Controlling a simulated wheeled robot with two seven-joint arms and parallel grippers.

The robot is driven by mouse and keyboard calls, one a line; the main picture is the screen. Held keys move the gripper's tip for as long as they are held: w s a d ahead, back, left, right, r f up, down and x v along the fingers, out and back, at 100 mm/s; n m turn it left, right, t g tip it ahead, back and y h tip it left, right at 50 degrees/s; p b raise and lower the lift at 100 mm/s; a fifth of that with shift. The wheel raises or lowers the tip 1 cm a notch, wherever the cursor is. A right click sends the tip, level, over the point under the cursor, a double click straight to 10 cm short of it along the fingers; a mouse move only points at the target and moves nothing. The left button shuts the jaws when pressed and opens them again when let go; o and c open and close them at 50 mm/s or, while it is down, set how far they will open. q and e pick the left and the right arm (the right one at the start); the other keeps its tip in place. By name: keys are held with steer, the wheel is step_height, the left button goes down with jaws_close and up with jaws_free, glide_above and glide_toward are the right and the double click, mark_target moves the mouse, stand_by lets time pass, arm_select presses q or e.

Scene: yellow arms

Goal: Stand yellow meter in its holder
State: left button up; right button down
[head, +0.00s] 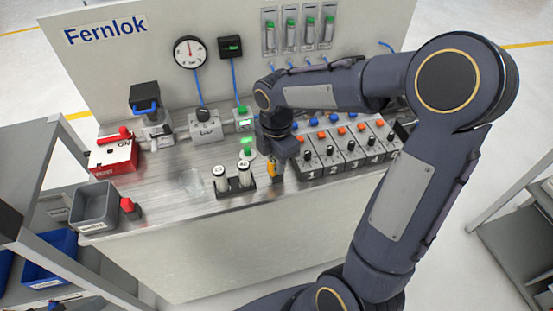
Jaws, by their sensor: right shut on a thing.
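The yellow meter (271,169) shows as a small upright yellow piece at the end of my right gripper (274,166). My right gripper points down over the middle of the bench and is shut on the meter. The gripper and wrist hide much of the meter. I cannot tell whether its lower end touches the bench. I cannot clearly make out the meter's holder. My left gripper is not in view.
Just left of the meter, a black rack (236,193) holds two white-capped cylinders. A red box (113,154) and grey bin (95,207) stand left.

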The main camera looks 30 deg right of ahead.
steer(key=shift+f, duration=0.1)
steer(key=c, duration=1.2)
jaws_free()
steer(key=shift+o, duration=0.2)
step_height(320, 180, up, 9)
steer(key=p, duration=0.8)
steer(key=shift+s, duration=0.1)
